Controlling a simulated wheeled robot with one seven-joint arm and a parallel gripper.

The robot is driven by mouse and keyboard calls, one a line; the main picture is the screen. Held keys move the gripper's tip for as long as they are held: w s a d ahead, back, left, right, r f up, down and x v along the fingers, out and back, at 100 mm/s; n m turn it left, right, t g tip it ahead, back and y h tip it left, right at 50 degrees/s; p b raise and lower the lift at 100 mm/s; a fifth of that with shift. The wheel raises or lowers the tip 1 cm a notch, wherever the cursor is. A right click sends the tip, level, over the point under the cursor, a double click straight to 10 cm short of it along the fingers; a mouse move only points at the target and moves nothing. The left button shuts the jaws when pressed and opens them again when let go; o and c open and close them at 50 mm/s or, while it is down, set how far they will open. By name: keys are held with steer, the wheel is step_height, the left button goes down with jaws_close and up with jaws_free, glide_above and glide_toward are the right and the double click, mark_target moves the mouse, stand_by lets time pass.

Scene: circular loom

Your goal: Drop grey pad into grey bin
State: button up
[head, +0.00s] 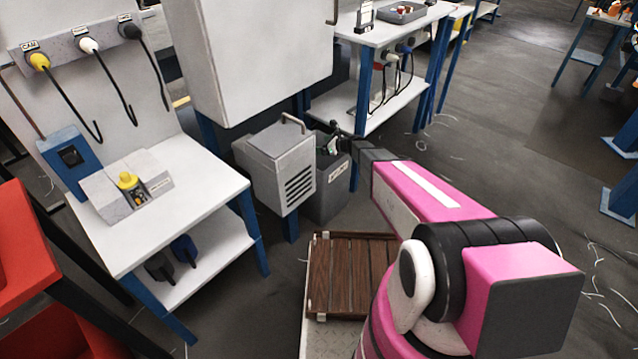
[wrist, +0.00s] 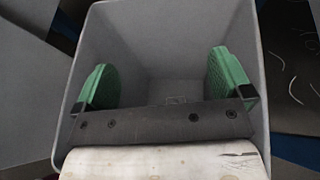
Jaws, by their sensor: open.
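The grey bin (head: 325,198) stands on the floor beside a grey vented box, with a label on its side. In the wrist view the bin (wrist: 253,60) surrounds my gripper, and its inner walls and floor show. My gripper (wrist: 162,78) is open, its two green fingers wide apart with nothing between them. In the head view my gripper (head: 333,144) is at the bin's mouth, partly hidden by the rim and my arm. I cannot make out the grey pad clearly. A faint, small squarish outline shows on the bin's floor between the fingers.
The grey vented box (head: 282,165) stands close left of the bin. A white shelf unit (head: 378,104) is behind it. A white table (head: 175,195) with blue legs is at left. A wooden slatted pallet (head: 348,278) lies in front. Open floor is at right.

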steer(key=v, duration=1.1)
steer(key=shift+s, duration=0.1)
